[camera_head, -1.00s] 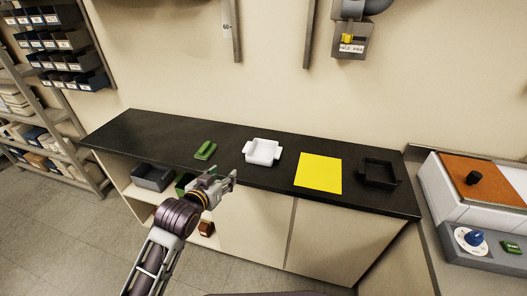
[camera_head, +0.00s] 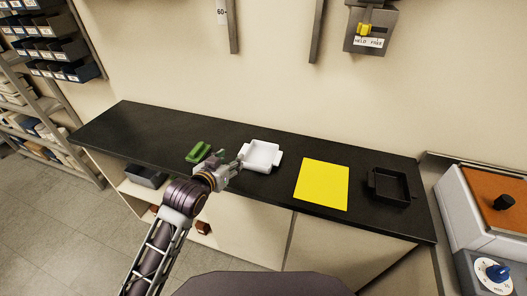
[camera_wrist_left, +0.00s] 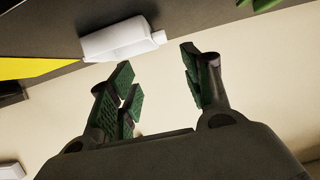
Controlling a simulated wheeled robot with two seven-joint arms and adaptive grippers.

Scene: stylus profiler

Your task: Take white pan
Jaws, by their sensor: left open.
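The white pan (camera_head: 261,156) is a shallow square dish with side handles, standing on the black countertop. My left gripper (camera_head: 229,165) is just left of and in front of the pan in the head view, apart from it as far as I can tell. In the left wrist view the pan (camera_wrist_left: 118,40) lies beyond the fingers. The left gripper (camera_wrist_left: 158,90) is open, with dark green pads and nothing between them. My right gripper is not in view.
A green object (camera_head: 198,152) is left of the pan. A yellow sheet (camera_head: 322,184) and a black pan (camera_head: 389,186) lie to its right on the countertop (camera_head: 150,133). The counter's left part is clear. A machine with a blue knob (camera_head: 497,272) stands at the far right.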

